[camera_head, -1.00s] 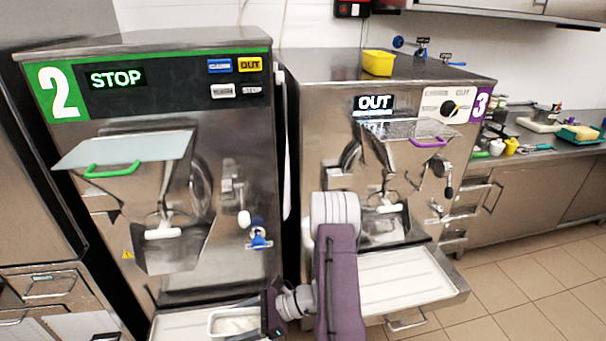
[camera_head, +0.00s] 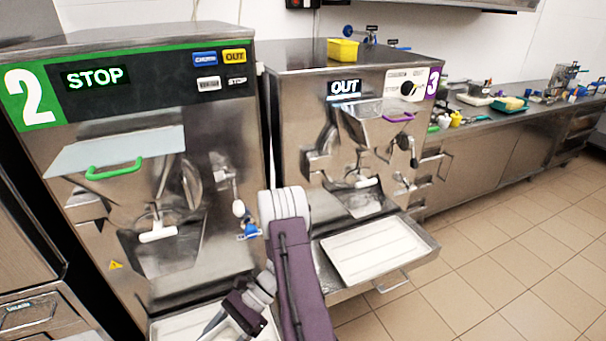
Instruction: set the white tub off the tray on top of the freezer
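The white tub (camera_head: 233,332) is at the bottom edge of the picture, at the tray (camera_head: 172,328) in front of freezer 2. It is mostly hidden by my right gripper (camera_head: 222,325) and cut off by the frame. The gripper points down and to the left, with its fingers at the tub. I cannot tell whether they are closed on it. Freezer 2 (camera_head: 240,120) has a flat, bare steel top (camera_head: 130,38). My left gripper is not in view.
Freezer 3 (camera_head: 290,110) stands to the right, with a yellow tub (camera_head: 343,50) on top and an empty white tray (camera_head: 375,250) on its shelf. Freezer 2's lid with a green handle (camera_head: 113,170) juts forward. A cluttered counter (camera_head: 500,120) runs along the right wall.

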